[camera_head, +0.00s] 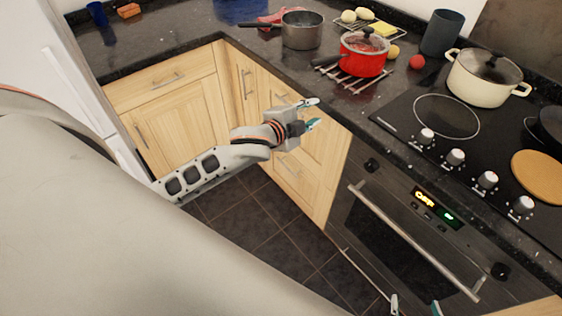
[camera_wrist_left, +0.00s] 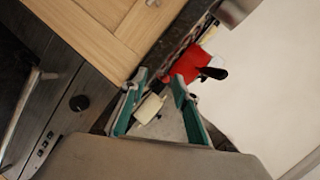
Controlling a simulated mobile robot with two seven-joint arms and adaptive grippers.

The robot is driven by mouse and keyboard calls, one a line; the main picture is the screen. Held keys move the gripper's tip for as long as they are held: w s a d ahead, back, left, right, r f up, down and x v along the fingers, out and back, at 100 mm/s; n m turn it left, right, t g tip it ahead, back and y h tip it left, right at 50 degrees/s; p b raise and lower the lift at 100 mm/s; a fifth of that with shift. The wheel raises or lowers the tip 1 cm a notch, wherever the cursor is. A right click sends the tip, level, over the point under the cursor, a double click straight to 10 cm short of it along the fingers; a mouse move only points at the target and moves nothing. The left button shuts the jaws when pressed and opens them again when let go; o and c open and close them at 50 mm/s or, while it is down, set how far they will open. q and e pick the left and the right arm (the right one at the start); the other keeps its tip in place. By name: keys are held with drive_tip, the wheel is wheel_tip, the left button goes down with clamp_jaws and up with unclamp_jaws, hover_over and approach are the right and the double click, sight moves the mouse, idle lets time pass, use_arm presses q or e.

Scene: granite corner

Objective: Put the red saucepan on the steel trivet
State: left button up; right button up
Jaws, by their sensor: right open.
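The red saucepan (camera_head: 362,58), with a lid and a dark handle pointing left, stands upright at the back of the counter. It appears to rest on the steel trivet (camera_head: 353,84), whose bars show below and beside it; its underside is hidden. The saucepan also shows in the left wrist view (camera_wrist_left: 190,66), beyond the fingertips. My left gripper (camera_head: 311,113) is open and empty, in front of the counter edge and apart from the saucepan. Its parted fingers show in the left wrist view (camera_wrist_left: 158,88). My right gripper (camera_head: 415,306) is open at the bottom edge, low before the oven.
A grey saucepan (camera_head: 301,30) stands left of the red one. A cream pot (camera_head: 483,77) stands on the hob (camera_head: 405,128) at right, near a red ball-like item (camera_head: 417,62) and a dark canister (camera_head: 441,33). Counter left of the trivet is partly free.

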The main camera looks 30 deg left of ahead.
use_arm(q)
drive_tip(key=s+d+f+n+g, duration=0.1)
drive_tip(key=s+f+n, duration=0.4)
drive_tip(key=s+f, duration=0.7)
drive_tip(key=s+d+f+n+g+h, duration=0.1)
drive_tip(key=s+d+f+n, duration=0.3)
drive_tip(key=s+f, duration=0.8)
drive_tip(key=shift+s+n+g, duration=0.6)
drive_tip(key=shift+s+g, duration=0.1)
drive_tip(key=shift+s, duration=0.1)
